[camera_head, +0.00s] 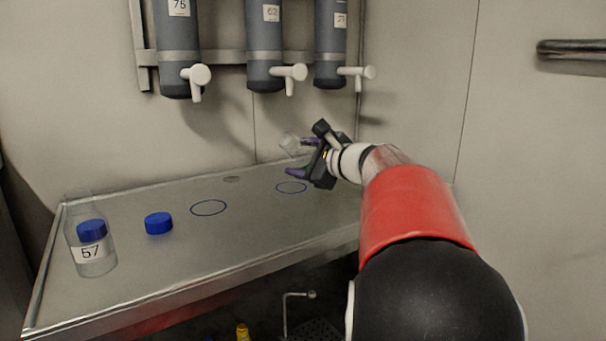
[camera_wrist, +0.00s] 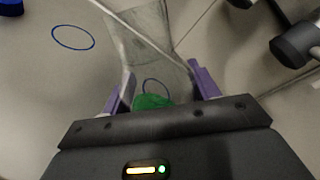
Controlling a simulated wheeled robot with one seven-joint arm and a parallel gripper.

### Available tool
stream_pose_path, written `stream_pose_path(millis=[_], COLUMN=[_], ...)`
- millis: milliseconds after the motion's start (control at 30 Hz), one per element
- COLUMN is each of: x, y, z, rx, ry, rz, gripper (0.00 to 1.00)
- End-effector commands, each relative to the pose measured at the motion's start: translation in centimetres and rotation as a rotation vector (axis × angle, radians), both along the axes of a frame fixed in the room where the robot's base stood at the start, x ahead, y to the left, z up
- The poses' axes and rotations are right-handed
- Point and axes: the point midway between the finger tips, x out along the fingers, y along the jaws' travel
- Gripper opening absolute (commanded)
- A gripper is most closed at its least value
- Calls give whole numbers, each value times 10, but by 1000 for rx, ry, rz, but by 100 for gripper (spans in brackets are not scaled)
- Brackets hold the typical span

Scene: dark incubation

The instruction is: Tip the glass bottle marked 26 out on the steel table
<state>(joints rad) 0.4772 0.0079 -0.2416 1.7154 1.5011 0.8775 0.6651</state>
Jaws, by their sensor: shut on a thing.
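My gripper (camera_head: 301,157) is shut on a clear glass bottle (camera_head: 290,142) above the far right part of the steel table (camera_head: 150,275). In the wrist view the bottle (camera_wrist: 150,35) lies between the purple fingertips of my gripper (camera_wrist: 160,90), and it looks tilted. A patch of green (camera_wrist: 152,102) shows at its end near my gripper; I cannot tell if it is liquid or something else. No number can be read on the held bottle.
A glass bottle marked 57 (camera_head: 95,262) stands at the table's left end, near a loose blue cap (camera_head: 158,223). Grey dispensers with white taps (camera_head: 290,73) hang on the wall above.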

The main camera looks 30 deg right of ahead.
Motion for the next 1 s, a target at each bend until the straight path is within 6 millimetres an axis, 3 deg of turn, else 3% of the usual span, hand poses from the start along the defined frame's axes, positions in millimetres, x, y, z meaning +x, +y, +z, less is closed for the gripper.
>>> stream_pose_path(millis=[533,1000], x=[0,0], y=[0,-5], z=[2,12], rx=[-12,-170], ry=[-1,-7], rz=[1,2], gripper=[25,25])
